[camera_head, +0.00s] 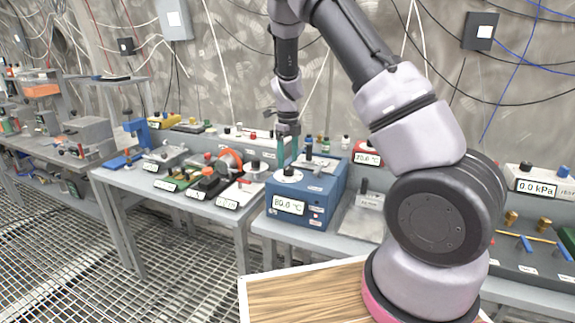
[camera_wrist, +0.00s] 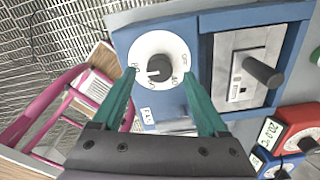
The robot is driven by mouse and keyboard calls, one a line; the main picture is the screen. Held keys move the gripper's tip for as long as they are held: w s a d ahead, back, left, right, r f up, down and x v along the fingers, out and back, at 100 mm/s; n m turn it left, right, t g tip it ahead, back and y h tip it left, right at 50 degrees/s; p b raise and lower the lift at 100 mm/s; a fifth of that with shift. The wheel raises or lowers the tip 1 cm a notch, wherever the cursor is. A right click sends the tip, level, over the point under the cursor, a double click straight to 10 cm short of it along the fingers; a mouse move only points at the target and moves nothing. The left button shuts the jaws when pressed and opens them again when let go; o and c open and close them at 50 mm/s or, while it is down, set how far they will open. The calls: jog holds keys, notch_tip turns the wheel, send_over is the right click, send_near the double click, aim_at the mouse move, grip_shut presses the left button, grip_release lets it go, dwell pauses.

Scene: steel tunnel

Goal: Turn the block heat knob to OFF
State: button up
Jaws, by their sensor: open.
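The block heater is a blue box (camera_head: 315,200) on the bench, and its front display reads 80.0 °C. On its top is a white round dial (camera_head: 288,176) with a dark knob (camera_wrist: 159,67) in the middle. Markings ring the dial; the knob's exact pointing is too small to tell. My gripper (camera_head: 288,150) points down over the dial. In the wrist view my gripper (camera_wrist: 160,80) is open, its two teal fingers to either side of the knob, with a gap visible around it.
Beside the dial on the heater top is a metal block (camera_wrist: 238,70) with a dark protruding handle (camera_wrist: 262,72). Several instruments crowd the bench left of the heater. A wooden board (camera_head: 305,292) lies in front.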

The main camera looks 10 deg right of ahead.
aim_at(288, 171)
jog(key=shift+f, duration=1.4)
jog(key=shift+s, duration=0.1)
grip_shut()
